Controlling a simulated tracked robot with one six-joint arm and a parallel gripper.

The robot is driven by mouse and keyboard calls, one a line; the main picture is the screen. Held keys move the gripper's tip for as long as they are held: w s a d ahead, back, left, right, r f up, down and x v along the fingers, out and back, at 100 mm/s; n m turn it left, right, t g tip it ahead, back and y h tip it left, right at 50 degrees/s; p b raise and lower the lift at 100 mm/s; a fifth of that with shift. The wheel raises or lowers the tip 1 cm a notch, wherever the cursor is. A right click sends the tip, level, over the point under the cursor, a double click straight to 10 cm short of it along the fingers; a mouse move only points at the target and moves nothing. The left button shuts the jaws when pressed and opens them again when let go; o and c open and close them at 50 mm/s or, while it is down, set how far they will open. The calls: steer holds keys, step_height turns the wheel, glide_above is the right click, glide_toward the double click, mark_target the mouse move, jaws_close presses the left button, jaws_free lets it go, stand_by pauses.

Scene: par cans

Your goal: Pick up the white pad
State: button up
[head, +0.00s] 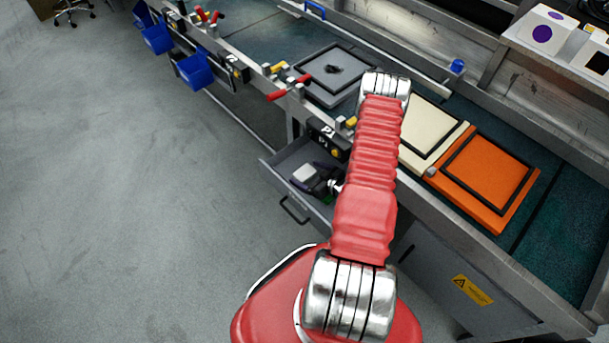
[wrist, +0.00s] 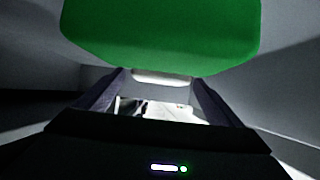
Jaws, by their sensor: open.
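A pale, white-looking pad (head: 304,173) lies in the open drawer, just beside my gripper (head: 320,184), which is down inside the drawer. In the wrist view my gripper (wrist: 160,80) has its two dark fingers apart. A bright white surface (wrist: 175,112) shows in the gap between them, partly hidden by the gripper's body. I cannot tell whether the fingers touch it. A large smooth green thing (wrist: 160,30) fills the top of the wrist view, close to the camera. A small bit of green also shows beside my gripper in the head view.
The grey drawer (head: 290,158) has close walls around my gripper. The workbench above holds a grey tray (head: 327,88), a cream tray (head: 419,139) and an orange tray (head: 488,183). Blue bins (head: 195,72) hang on its side. The floor at left is clear.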

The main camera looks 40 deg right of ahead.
stand_by(0.3)
steer(key=c, duration=1.1)
steer(key=shift+r, duration=0.1)
steer(key=shift+c, duration=0.2)
